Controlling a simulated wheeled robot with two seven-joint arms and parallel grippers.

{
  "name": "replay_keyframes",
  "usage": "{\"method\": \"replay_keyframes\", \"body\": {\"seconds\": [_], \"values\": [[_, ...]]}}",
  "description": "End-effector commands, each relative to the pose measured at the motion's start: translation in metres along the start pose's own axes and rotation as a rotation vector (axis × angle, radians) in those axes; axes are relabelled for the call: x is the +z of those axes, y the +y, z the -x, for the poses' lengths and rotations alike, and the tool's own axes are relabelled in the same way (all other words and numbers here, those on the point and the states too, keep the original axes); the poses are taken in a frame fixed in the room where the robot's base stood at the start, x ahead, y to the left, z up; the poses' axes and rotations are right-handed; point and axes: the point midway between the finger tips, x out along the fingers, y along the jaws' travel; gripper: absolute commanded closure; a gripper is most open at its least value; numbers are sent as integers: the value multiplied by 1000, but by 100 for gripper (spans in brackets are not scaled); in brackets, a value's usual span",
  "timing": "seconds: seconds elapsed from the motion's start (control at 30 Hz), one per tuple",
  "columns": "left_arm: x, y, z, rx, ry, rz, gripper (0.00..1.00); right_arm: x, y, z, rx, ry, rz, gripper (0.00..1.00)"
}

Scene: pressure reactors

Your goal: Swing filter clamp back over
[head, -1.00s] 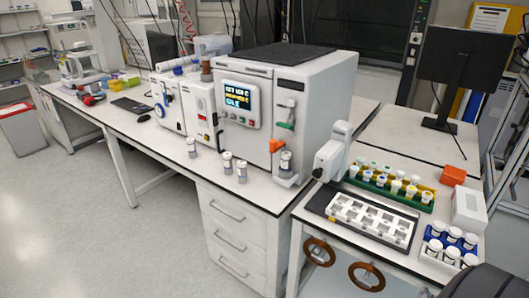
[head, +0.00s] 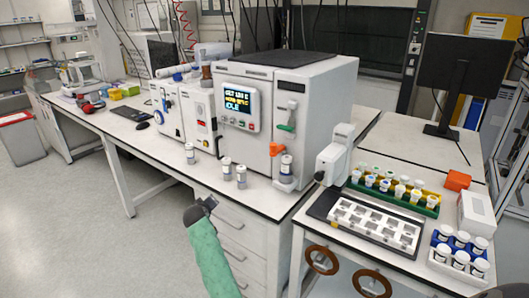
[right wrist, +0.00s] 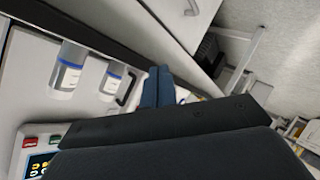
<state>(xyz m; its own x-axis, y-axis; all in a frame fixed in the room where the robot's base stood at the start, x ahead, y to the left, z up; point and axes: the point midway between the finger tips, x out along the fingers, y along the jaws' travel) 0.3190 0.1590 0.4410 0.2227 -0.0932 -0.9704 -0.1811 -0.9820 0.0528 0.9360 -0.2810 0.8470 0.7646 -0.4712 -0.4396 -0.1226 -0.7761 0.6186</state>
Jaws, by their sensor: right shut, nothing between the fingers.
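The white reactor (head: 292,115) stands on the bench with an orange lever (head: 277,149) and a green-tipped lever (head: 286,128) on its front. A capped vial (head: 286,166) stands under these at its lower right corner. I cannot tell for sure which part is the filter clamp. Left of it is a smaller white unit with a blue round part (head: 163,103). My right gripper (head: 204,200), on a green-sleeved arm, is in the air before the bench, apart from everything. In the right wrist view its fingers (right wrist: 157,86) are shut and empty. My left gripper is not in view.
Three loose vials stand near the bench's front edge; two show clearly in the right wrist view (right wrist: 67,70) (right wrist: 110,82).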

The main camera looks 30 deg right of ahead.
Motion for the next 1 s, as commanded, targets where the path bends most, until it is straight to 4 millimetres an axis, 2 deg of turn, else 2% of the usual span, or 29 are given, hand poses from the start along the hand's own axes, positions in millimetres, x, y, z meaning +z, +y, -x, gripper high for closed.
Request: {"method": "replay_keyframes", "body": {"seconds": [0.03, 0.1, 0.2, 0.3, 0.4, 0.53, 0.7, 0.87, 1.0], "values": [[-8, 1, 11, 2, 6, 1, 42, -24, 32, 3, 73, -1, 26, 100], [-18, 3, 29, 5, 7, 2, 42, -46, 72, 10, 173, -23, 80, 100], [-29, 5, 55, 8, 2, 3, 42, -65, 124, 24, 311, -80, 167, 100], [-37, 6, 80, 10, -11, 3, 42, -74, 170, 40, 439, -164, 265, 100], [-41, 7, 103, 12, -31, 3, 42, -74, 207, 58, 545, -263, 368, 100], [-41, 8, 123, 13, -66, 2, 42, -69, 236, 77, 636, -386, 492, 100], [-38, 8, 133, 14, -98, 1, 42, -64, 251, 90, 685, -479, 588, 100], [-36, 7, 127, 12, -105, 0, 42, -63, 258, 88, 692, -492, 602, 100], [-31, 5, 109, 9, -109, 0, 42, -61, 267, 80, 692, -491, 602, 100]]}}
